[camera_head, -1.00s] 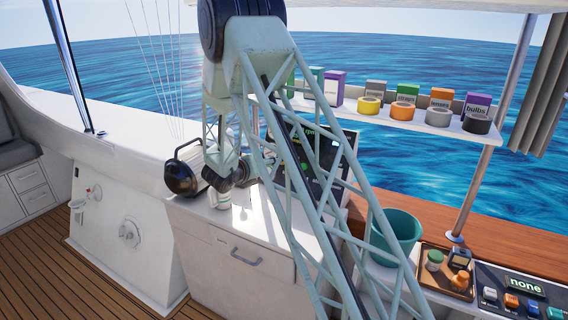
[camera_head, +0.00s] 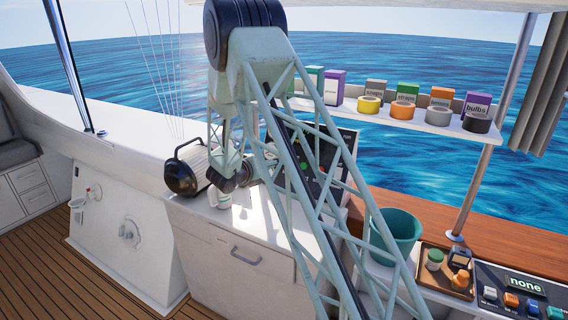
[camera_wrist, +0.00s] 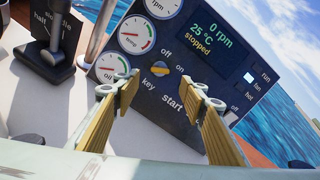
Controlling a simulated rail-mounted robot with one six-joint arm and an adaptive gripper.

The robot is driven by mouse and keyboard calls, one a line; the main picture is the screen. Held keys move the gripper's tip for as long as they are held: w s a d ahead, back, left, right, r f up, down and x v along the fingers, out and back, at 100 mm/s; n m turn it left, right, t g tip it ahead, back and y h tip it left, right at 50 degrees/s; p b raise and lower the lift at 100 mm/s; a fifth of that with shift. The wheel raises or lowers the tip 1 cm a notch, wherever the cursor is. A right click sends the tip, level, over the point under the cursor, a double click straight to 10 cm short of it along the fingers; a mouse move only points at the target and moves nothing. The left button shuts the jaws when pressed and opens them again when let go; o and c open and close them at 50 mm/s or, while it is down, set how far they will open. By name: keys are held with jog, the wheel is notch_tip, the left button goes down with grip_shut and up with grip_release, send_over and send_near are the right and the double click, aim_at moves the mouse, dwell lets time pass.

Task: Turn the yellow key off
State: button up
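The yellow key (camera_wrist: 158,83) is a small knob on the dark engine panel (camera_wrist: 205,85), with "off", "on", "key" and "start" printed around it. The exact angle of the key is hard to tell. The panel's display (camera_wrist: 208,38) reads 0 rpm, 25 °C and stopped. My gripper (camera_wrist: 163,92) is open and empty, its two tan-padded fingers pointing at the panel, one on each side of the key. The fingers look apart from the key. In the head view the panel (camera_head: 325,150) is partly hidden behind my arm, and the key cannot be made out.
Round gauges (camera_wrist: 136,35) sit beside the key on the panel. A lever stand (camera_wrist: 50,50) is at the wrist view's upper left. In the head view a black-ended drum (camera_head: 185,172) and a white jar (camera_head: 220,197) stand on the counter. A teal bucket (camera_head: 397,235) is to the right.

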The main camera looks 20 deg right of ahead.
jog(key=b+x, duration=0.1)
jog(key=x, duration=1)
jog(key=shift+w+d+f, duration=0.1)
jog(key=shift+w+d, duration=0.1)
jog(key=shift+d, duration=0.05)
jog(key=shift+c, duration=0.2)
jog(key=c, duration=0.8)
